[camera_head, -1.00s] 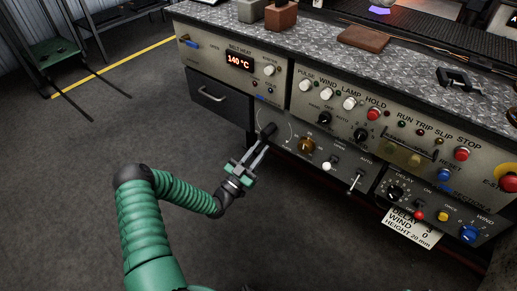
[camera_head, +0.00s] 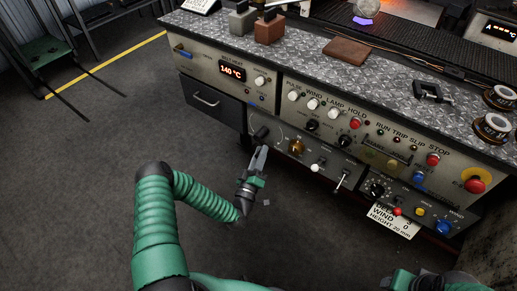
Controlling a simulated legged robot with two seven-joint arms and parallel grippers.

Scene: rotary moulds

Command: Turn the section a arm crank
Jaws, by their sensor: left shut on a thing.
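The crank has a black grip (camera_head: 261,133), on the lower left panel of the console beside the dark drawer. A faint curved mark surrounds it. My left gripper (camera_head: 261,149) reaches up to it from below, its grey fingers shut on the black grip. The fingers cover part of the crank, so its arm is hard to make out. My right gripper is not in view; only a teal part of my right arm shows at the bottom right.
The console (camera_head: 310,62) carries knobs, lamps and switches close to the crank. A lever (camera_head: 342,180) sticks out to the right. A red emergency stop (camera_head: 475,184) is at the far right. The dark drawer (camera_head: 215,101) is left. Open floor lies below and left.

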